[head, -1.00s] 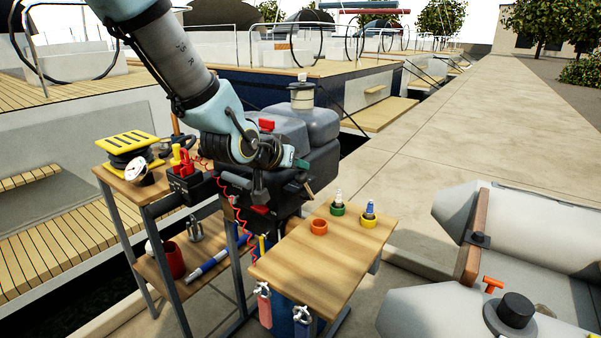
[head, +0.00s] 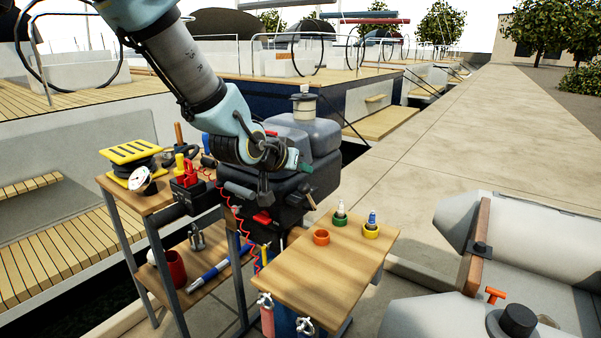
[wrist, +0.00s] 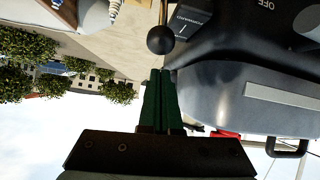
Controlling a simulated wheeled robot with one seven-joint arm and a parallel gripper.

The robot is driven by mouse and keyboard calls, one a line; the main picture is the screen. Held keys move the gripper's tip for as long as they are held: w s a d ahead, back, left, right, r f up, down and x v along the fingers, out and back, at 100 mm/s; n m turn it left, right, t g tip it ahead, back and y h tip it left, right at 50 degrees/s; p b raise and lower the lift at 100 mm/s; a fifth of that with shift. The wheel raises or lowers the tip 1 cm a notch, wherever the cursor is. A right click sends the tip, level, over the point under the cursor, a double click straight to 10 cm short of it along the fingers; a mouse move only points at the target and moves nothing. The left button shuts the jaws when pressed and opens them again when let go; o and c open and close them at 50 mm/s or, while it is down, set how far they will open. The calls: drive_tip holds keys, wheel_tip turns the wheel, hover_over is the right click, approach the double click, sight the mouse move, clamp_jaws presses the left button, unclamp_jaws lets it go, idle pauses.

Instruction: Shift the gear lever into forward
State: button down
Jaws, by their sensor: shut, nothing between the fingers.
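The gear lever shows in the wrist view as a thin rod with a black ball knob (wrist: 160,40), beside a FORWARD label (wrist: 194,22) on the dark engine casing. My gripper (wrist: 162,73) has its green fingers pressed together, empty. Their tips are just short of the knob in that picture; I cannot tell whether they touch it. In the head view my gripper (head: 306,167) is at the near right side of the grey outboard engine (head: 312,135). The lever is too small to make out clearly there.
A wooden table (head: 330,275) with an orange ring (head: 321,237) and small bottles in coloured holders stands below and right of my gripper. A tool-laden shelf stand (head: 150,200) is at the left. A grey inflatable boat (head: 430,310) lies at the right, by open pavement.

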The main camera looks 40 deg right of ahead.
drive_tip(key=v, duration=0.9)
drive_tip(key=shift+r+p, duration=0.35)
drive_tip(key=shift+r, duration=0.15)
drive_tip(key=shift+w+a, duration=0.1)
drive_tip(key=shift+a, duration=0.05)
drive_tip(key=w+a+f+n+t+y+p, duration=0.1)
drive_tip(key=w+a+f+n+y, duration=0.1)
drive_tip(key=w+a, duration=0.35)
drive_tip(key=w+a+f+n+y+p, duration=0.1)
drive_tip(key=w+a+n+y, duration=0.15)
drive_tip(key=a, duration=0.65)
drive_tip(key=w+a+f+n+t+y, duration=0.1)
drive_tip(key=w+a+f+y, duration=0.1)
drive_tip(key=w+a, duration=0.35)
drive_tip(key=s+a+n+g+y+p, duration=0.1)
drive_tip(key=s+a+n+g+y, duration=0.1)
drive_tip(key=a, duration=0.8)
drive_tip(key=s+a+f+n+g+y+p, duration=0.1)
drive_tip(key=s+a+n, duration=0.3)
drive_tip(key=a, duration=0.7)
drive_tip(key=shift+s+a+f+g+y, duration=0.3)
drive_tip(key=shift+s+g+y, duration=0.2)
drive_tip(key=shift+s+y, duration=0.2)
